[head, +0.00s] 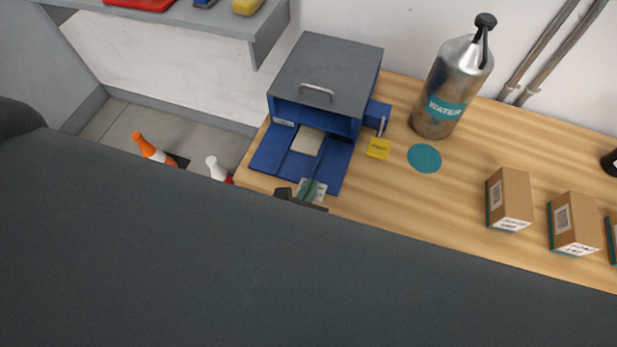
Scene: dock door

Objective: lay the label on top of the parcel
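A pale cream label (307,141) lies on the front tray of the blue label printer (362,116). A small whitish piece with a green stripe (318,186) is at the printer's front edge, beside the dark fingertips of my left gripper (298,197). I cannot tell whether the fingers hold this piece. Brown boxes stand on the bench at the right: one (513,190), another (577,218), and a third cut off by the picture edge. I cannot tell which box, if any, is the parcel. My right gripper is not in view.
A metal water bottle (453,82) stands behind a flat teal disc (424,158) on the wooden bench (450,215). A yellow note (378,148) lies beside the printer. A grey shelf (215,22) is at upper left. A large dark surface hides the near bench.

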